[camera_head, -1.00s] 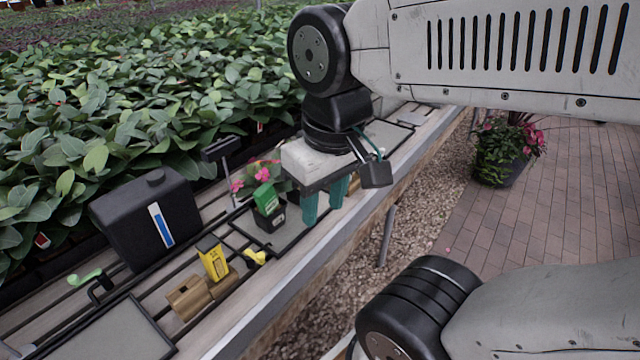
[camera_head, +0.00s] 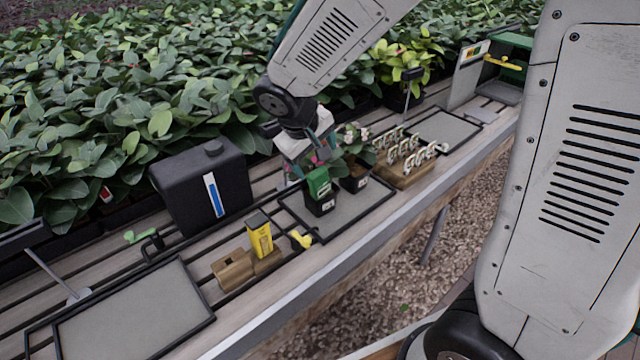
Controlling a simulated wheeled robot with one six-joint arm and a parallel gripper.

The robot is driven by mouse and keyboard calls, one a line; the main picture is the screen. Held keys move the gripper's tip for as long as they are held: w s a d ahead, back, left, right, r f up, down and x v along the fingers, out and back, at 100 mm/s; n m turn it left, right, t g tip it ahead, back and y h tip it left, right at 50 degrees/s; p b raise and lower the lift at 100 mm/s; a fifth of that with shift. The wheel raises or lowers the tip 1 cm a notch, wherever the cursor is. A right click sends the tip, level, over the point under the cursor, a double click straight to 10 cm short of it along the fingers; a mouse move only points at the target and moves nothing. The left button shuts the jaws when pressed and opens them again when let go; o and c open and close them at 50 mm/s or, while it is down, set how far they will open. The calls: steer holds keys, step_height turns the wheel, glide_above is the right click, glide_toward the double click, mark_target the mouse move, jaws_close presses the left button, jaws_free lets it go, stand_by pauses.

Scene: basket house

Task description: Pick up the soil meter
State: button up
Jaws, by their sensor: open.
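A yellow meter-like device with a dark top, which I take to be the soil meter (camera_head: 260,234), stands upright in a wooden block holder (camera_head: 233,269) on the bench. My gripper (camera_head: 306,160) is up and to the right of it, behind the green-topped black pot, and apart from the meter. Its pale body shows, but its fingers are mostly hidden by the pot and plants. It is open, and I see nothing held in it.
A black jug (camera_head: 203,186) stands behind the meter. A yellow fitting (camera_head: 301,239) lies to its right. The green-topped pot (camera_head: 320,192) and a flowering pot (camera_head: 353,175) stand on a tray (camera_head: 374,211). An empty tray (camera_head: 135,318) lies front left. A wooden rack (camera_head: 405,172) is at right.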

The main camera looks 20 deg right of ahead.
mark_target(317, 173)
steer(key=x, duration=0.3)
steer(key=a+x, duration=0.1)
steer(key=x, duration=0.5)
steer(key=shift+w+a+f, duration=0.1)
steer(key=shift+w+a, duration=0.1)
steer(key=shift+w, duration=0.2)
steer(key=shift+c, duration=0.3)
steer(key=c, duration=1.1)
steer(key=shift+c, duration=0.3)
steer(key=shift+r, duration=0.4)
steer(key=shift+c, duration=1.3)
step_height(317, 173, up, 9)
steer(key=shift+r, duration=0.15)
steer(key=shift+c, duration=0.7)
